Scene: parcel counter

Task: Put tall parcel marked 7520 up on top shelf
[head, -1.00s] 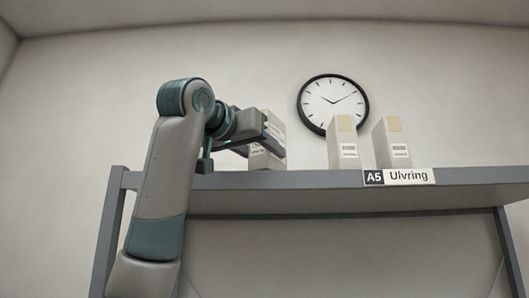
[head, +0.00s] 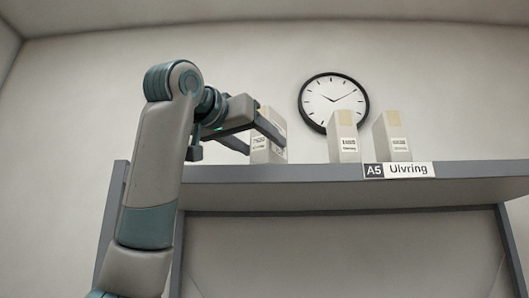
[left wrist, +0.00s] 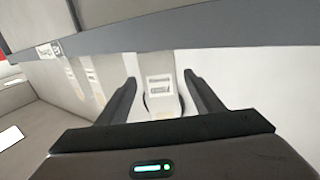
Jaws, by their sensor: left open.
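A tall pale parcel (head: 268,150) stands upright on the top shelf (head: 225,174), left of the clock. It also shows in the left wrist view (left wrist: 161,92), with a printed label too small to read surely. My left gripper (head: 266,143) is open, its fingers pointing at the parcel. In the left wrist view the parcel lies between the spread fingers (left wrist: 159,80), with gaps on both sides. The fingers partly cover it in the head view. My right gripper is in neither view.
A round clock (head: 325,92) hangs on the wall behind. The shelf's right end looks clear.

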